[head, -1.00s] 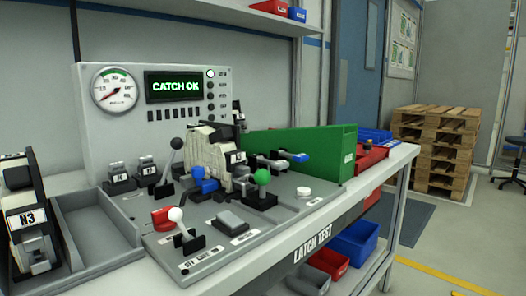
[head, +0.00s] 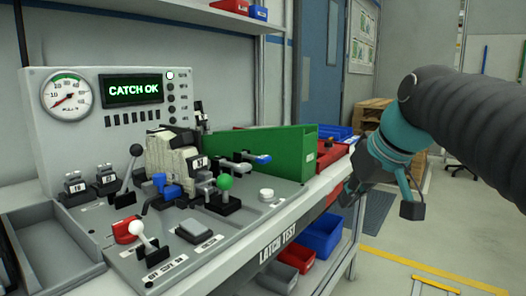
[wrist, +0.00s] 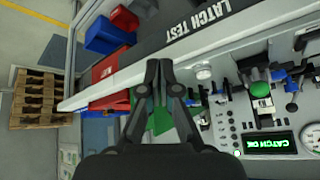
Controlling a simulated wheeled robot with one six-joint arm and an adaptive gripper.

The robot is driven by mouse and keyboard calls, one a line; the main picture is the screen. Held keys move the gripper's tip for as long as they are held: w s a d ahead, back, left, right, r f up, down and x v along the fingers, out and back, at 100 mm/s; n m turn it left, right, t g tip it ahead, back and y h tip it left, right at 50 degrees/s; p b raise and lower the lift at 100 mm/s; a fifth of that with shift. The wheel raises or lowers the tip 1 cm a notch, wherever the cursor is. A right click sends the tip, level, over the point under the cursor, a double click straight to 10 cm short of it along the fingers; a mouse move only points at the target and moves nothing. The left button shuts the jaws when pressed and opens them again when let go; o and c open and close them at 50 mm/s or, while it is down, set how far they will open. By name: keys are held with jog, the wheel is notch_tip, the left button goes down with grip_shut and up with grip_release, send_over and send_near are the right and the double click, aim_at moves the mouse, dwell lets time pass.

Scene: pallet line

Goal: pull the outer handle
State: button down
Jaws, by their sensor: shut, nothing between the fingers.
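A beige latch unit (head: 172,155) stands on the grey test panel, with a blue handle (head: 165,187) at its front left. A lever with a blue tip (head: 262,159) sticks out on its right. I cannot tell for certain which is the outer handle. The green knob also shows in the wrist view (wrist: 260,88). My gripper (head: 347,196) is off the bench's right side, apart from the handles. In the wrist view my gripper (wrist: 158,66) is shut and empty.
The display (head: 131,89) reads CATCH OK beside a round gauge (head: 67,95). A green board (head: 290,150) stands right of the latch unit. Red and blue bins (head: 321,236) sit under the bench. Wooden pallets (wrist: 38,98) stand beyond, with open floor at right.

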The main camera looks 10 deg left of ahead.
jog(key=w+a+r+n+g+y+p, duration=0.1)
jog(key=w+a+r+n+y, duration=0.1)
jog(key=w+a+r+n, duration=0.2)
jog(key=w+a+r+n+g+y, duration=0.1)
jog(key=w+a+r+n+y, duration=0.1)
jog(key=w+a+r, duration=0.3)
jog(key=shift+w+a+r+n+p, duration=0.3)
jog(key=shift+a+r+n, duration=0.6)
jog(key=shift+a+r, duration=2)
jog(key=shift+s+a+f, duration=0.1)
jog(key=shift+a+f, duration=0.5)
jog(key=shift+f, duration=0.05)
send_over(240, 164)
jog(key=d, duration=0.2)
notch_tip(240, 164, down, 8)
jog(key=shift+s+d+f, duration=0.15)
jog(key=shift+s+f, duration=0.05)
jog(key=shift+f, duration=0.55)
jog(key=shift+s+d+f, duration=0.1)
jog(key=shift+s+f, duration=0.1)
jog(key=shift+f, duration=0.55)
jog(key=shift+f, duration=0.1)
